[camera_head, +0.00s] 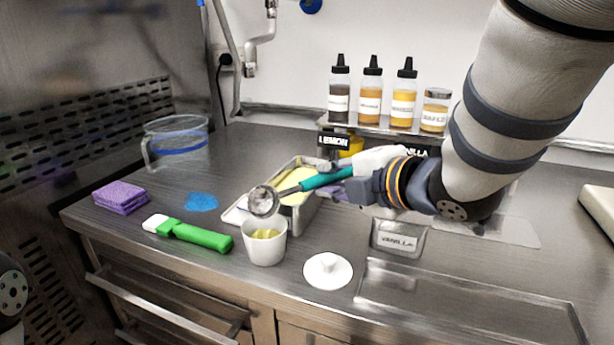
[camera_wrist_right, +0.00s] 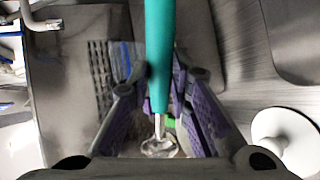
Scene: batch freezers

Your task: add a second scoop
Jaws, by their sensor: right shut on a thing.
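My right gripper (camera_head: 340,186) is shut on the teal handle of a scoop (camera_head: 318,181); the handle also runs between the purple finger pads in the right wrist view (camera_wrist_right: 160,55). The scoop's metal bowl is above and slightly left of the rim of a white cup (camera_head: 265,250). The bowl looks metallic, and I cannot tell whether anything is in it. Yellow ice cream (camera_head: 265,234) shows inside the cup. A metal pan (camera_head: 305,214) of pale yellow ice cream stands behind the cup, partly hidden by the scoop and gripper. My left gripper is out of view.
A white round lid (camera_head: 328,271) lies right of the cup. A green-handled spatula (camera_head: 203,236), purple sponges (camera_head: 120,196), a blue cloth (camera_head: 201,202) and a clear jug (camera_head: 178,143) are at left. A vanilla-labelled container (camera_head: 398,240) is at right; sauce bottles (camera_head: 371,92) stand behind.

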